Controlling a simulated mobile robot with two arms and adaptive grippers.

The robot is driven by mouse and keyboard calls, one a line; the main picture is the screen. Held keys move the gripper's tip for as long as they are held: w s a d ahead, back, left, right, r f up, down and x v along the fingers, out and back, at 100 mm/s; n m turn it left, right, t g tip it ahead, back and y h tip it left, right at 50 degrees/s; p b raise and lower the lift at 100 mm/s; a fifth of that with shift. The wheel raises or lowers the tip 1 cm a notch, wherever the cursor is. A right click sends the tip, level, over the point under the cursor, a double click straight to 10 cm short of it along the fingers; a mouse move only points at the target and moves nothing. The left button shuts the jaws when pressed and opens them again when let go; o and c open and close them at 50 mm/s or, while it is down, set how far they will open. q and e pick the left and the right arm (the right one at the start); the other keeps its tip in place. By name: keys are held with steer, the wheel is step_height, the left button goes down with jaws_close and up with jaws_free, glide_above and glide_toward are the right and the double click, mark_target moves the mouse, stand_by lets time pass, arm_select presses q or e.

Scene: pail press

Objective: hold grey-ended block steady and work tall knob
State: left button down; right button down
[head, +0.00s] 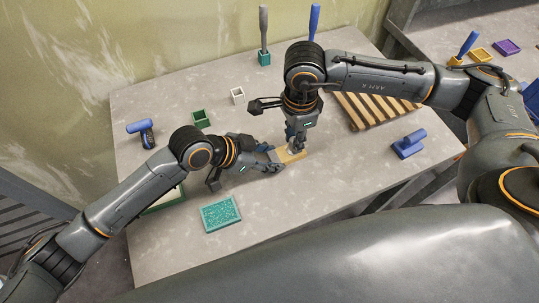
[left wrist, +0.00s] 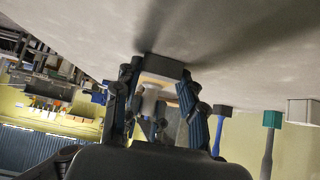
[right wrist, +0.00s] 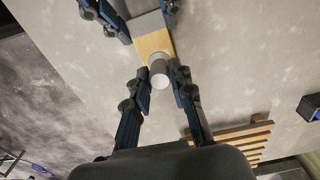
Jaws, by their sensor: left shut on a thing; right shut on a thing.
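The wooden block (head: 294,156) lies on the grey table near its middle, between my two grippers. The right wrist view shows its wooden face (right wrist: 154,43) and its grey end (right wrist: 147,22). A tall grey cylindrical knob (right wrist: 159,74) stands up from the wooden part. My left gripper (head: 276,158) is shut on the block, its fingers on either side of the grey end in the right wrist view. My right gripper (right wrist: 161,76) is shut on the knob, with a finger on each side. In the head view the knob is mostly hidden by my right gripper.
A teal-filled tray (head: 220,214) lies in front. A blue roller-like tool (head: 141,128), a green box (head: 201,119) and a white box (head: 238,95) are at left and back. A slatted wooden rack (head: 376,107) and a blue stamp-like tool (head: 409,144) are at right.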

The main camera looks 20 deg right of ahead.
arm_select(q)
steer(key=shift+a+f, duration=0.1)
steer(key=shift+f, duration=0.05)
arm_select(e)
steer(key=shift+r, duration=0.4)
steer(key=shift+r, duration=1.85)
arm_select(q)
steer(key=c, duration=0.7)
jaws_free()
arm_select(e)
steer(key=d+r, duration=0.6)
steer(key=shift+w, duration=0.25)
arm_select(q)
steer(key=v, duration=1.2)
